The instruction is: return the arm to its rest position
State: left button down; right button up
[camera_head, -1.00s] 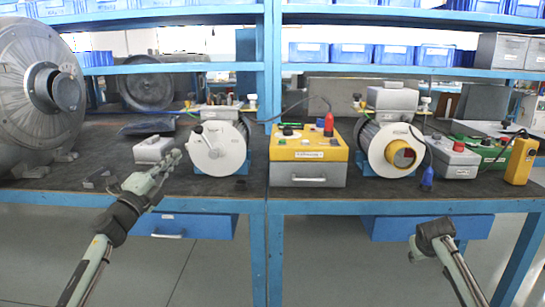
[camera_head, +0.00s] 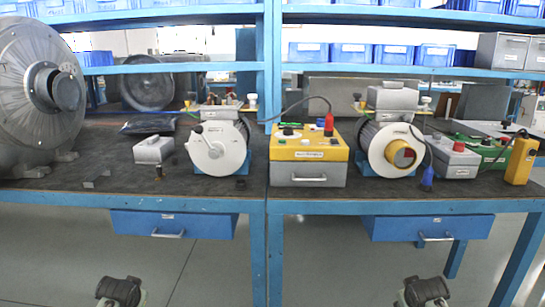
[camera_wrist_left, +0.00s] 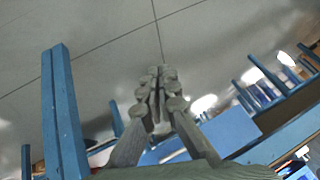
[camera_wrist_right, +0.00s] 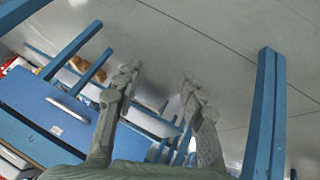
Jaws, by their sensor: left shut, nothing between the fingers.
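My left gripper (camera_wrist_left: 160,73) shows in the left wrist view with its fingers together and nothing between them. My left arm (camera_head: 120,290) is at the bottom left of the head view, below and in front of the bench; its fingers cannot be made out there. My right gripper (camera_wrist_right: 159,73) shows in the right wrist view with its fingers apart and empty. My right arm (camera_head: 425,291) is at the bottom right of the head view, also below the bench top. Both are clear of the bench.
Blue drawers (camera_head: 175,224) hang under the front edge.

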pick_arm(q)
jog(key=s+d+f+g, duration=0.1)
jog(key=s+d+f, duration=0.2)
jog(key=s, duration=0.7)
jog(key=s+d+f+g+h, duration=0.1)
jog(key=s+d+f, duration=0.2)
jog(key=s+f, duration=0.3)
jog(key=s+d+f+g+h, duration=0.1)
jog(key=s+d+f, duration=0.2)
jog(key=s, duration=1.3)
notch_tip(320, 180, down, 2)
jog(key=shift+s+d+f+m+g, duration=0.2)
jog(key=shift+d+m+g, duration=0.1)
jog(key=shift+d, duration=0.1)
pick_arm(e)
jog(key=s+a+f+g, duration=0.1)
jog(key=s+a+f, duration=0.2)
jog(key=s, duration=0.7)
jog(key=s+a+f+g+y, duration=0.1)
jog(key=s+a+f, duration=0.2)
jog(key=s+f, duration=0.3)
jog(key=s+a+f+g+y, duration=0.1)
jog(key=s+a+f, duration=0.2)
jog(key=s, duration=1.3)
notch_tip(320, 180, down, 2)
jog(key=shift+s+a+f+n+g, duration=0.2)
jog(key=shift+s+a+n+g, duration=0.1)
jog(key=shift+a, duration=0.1)
jog(key=shift+w, duration=0.1)
